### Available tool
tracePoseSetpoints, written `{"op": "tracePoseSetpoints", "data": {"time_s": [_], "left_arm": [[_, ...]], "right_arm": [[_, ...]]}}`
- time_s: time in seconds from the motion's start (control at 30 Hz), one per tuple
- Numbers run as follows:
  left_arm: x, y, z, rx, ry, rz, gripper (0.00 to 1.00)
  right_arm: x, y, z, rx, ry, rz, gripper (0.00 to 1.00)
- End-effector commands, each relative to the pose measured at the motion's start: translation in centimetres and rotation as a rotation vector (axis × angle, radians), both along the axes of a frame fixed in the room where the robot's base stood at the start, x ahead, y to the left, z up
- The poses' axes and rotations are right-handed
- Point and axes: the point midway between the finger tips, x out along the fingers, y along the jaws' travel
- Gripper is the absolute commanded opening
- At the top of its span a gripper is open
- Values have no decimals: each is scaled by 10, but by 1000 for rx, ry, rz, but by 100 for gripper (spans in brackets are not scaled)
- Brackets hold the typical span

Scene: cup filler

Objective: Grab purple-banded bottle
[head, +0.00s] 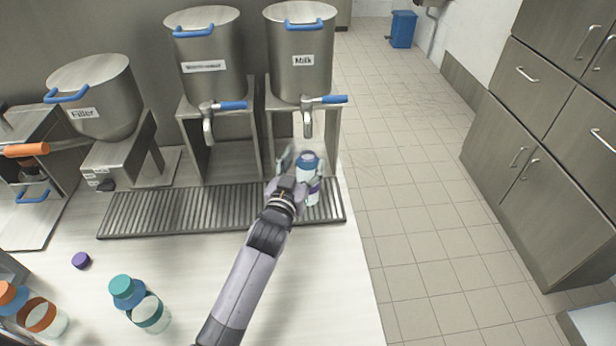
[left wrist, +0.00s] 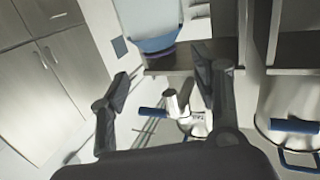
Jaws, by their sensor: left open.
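The purple-banded bottle (head: 309,186) stands upright at the right end of the drip grate, below the Milk tank's tap. It is pale, with a blue top and a purple band, and my gripper partly hides it. My left gripper (head: 302,168) is open at the bottle, with fingers near its sides; contact cannot be told. In the left wrist view the bottle (left wrist: 150,18) appears inverted at the top edge, beyond the spread fingers of the gripper (left wrist: 160,88). My right gripper is not in view.
The Milk tank (head: 300,75) and its tap hang above the bottle. The grate (head: 170,210) is empty to the left. A purple cap (head: 81,260), a teal-banded bottle (head: 150,313) and an orange-banded bottle (head: 42,317) are on the counter at left.

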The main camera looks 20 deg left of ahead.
Motion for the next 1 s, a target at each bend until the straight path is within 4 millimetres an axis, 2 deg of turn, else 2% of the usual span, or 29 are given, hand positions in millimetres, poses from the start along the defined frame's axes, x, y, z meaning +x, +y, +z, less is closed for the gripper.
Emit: {"op": "tracePoseSetpoints", "data": {"time_s": [0.17,0.3,0.5,0.8,1.0], "left_arm": [[13,0,2,-1,0,0,58],[31,1,0,0,1,0,58],[50,1,-4,-1,0,-1,58],[52,1,-5,-1,0,-1,57],[52,1,-5,-1,0,-1,44]], "right_arm": [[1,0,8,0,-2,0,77],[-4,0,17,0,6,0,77],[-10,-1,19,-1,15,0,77],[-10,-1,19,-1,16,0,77],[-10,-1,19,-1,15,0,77]]}}
